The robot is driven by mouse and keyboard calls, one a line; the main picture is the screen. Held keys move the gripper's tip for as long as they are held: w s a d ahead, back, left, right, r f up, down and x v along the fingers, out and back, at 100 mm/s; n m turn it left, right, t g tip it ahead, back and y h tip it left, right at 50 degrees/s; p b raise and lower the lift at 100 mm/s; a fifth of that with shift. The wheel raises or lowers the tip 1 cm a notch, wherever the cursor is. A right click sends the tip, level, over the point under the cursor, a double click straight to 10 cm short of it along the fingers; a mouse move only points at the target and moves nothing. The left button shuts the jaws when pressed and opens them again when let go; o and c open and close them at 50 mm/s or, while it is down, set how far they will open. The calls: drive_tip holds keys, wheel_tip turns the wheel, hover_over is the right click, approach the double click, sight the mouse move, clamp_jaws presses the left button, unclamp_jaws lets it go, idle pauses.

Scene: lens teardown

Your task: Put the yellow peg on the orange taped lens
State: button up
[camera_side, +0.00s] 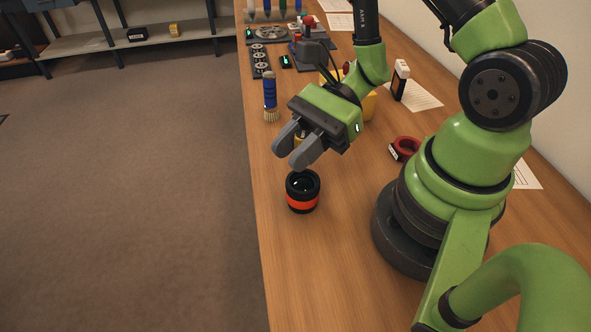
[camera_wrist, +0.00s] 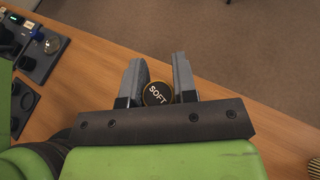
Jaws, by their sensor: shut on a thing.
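The orange taped lens (camera_side: 303,203) stands upright on the table, a black cylinder with an orange band and a dark glass top. My gripper (camera_side: 290,156) is above and slightly behind it in the side view. It is shut on the yellow peg, of which only a bit of yellow (camera_side: 299,139) shows between the fingers. In the wrist view the peg's round dark top with a yellow rim and the word SOFT (camera_wrist: 157,94) sits between the two grey fingers (camera_wrist: 158,66). The lens does not show in the wrist view.
Dark trays with parts (camera_side: 270,33) are at the back. The table left and in front of the lens is clear.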

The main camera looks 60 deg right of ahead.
sight(296, 185)
drive_tip(key=shift+f, duration=2.45)
drive_tip(key=o, duration=0.9)
drive_tip(key=shift+f, duration=0.1)
drive_tip(key=shift+d+r, duration=0.2)
drive_tip(key=v, duration=1.1)
drive_tip(key=s+a+r+n+t+h, duration=0.2)
drive_tip(key=r+n+h, duration=0.3)
drive_tip(key=r+n, duration=0.3)
drive_tip(key=s+a+r+n+t+h, duration=0.2)
drive_tip(key=r+n+h, duration=0.4)
drive_tip(key=r, duration=0.6)
drive_tip(key=a+n, duration=0.1)
drive_tip(key=n, duration=0.1)
drive_tip(key=shift+n, duration=0.4)
